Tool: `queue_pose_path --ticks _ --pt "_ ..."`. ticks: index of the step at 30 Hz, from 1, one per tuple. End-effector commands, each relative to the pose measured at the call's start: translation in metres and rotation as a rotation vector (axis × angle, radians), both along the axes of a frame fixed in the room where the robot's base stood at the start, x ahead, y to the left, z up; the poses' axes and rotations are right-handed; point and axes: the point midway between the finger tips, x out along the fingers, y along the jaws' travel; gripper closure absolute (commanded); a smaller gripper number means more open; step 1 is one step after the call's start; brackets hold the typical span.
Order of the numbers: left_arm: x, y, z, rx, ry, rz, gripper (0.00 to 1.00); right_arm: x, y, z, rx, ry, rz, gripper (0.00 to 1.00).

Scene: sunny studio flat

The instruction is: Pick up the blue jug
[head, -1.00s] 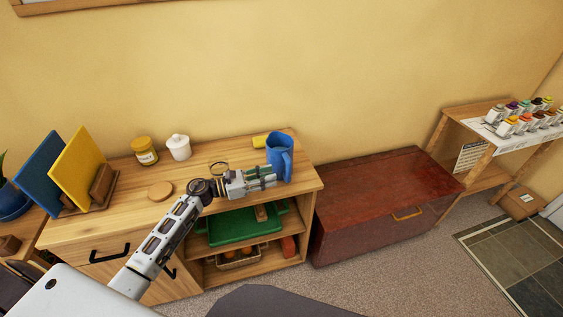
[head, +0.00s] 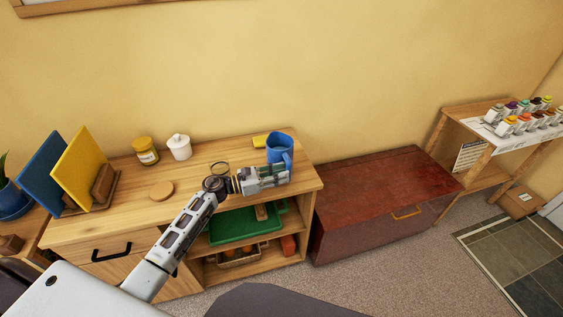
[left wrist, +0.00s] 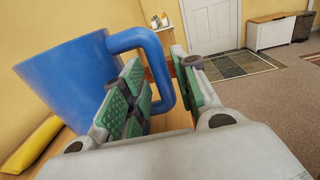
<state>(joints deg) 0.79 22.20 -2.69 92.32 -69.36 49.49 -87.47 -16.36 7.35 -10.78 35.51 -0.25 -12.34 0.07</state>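The blue jug (head: 279,147) stands upright at the right end of the wooden cabinet top (head: 215,155). My left gripper (head: 288,174) is at the near side of the jug in the head view and hides its lower part. In the left wrist view the jug body (left wrist: 65,85) fills the left side, with its handle (left wrist: 165,75) reaching to the right. The left gripper (left wrist: 165,98) is open there, its green pads apart, with the handle showing between them. A gap shows between the handle and the right pad. My right gripper is not in view.
A yellow object (head: 260,141) lies behind the jug. A white lidded pot (head: 179,148), a yellow jar (head: 145,151) and a wooden disc (head: 161,190) are further left. A lower red-brown chest (head: 385,185) stands right of the cabinet. A green tray (head: 232,227) is on the shelf below.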

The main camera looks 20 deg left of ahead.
Motion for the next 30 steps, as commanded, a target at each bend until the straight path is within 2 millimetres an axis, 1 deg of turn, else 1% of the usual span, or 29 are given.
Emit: queue_pose_path --ticks 3,9,14,20,26,30 --pt "0.008 -0.01 0.003 -0.002 0.0 0.0 0.7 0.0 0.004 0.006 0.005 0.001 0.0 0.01" --pt "0.019 -0.024 0.002 -0.001 -0.001 0.001 0.7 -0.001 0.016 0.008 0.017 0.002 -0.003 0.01" --pt "0.021 -0.027 0.001 0.001 0.001 0.001 0.7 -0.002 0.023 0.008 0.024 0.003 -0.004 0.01" --pt "0.021 -0.027 0.0 0.001 0.0 0.001 0.7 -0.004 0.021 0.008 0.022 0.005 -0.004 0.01" --pt "0.021 -0.027 0.0 0.001 0.0 0.001 0.7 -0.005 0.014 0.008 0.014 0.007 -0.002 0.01" --pt "0.021 -0.027 0.0 0.001 0.0 0.001 0.87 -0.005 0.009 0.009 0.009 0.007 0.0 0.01"
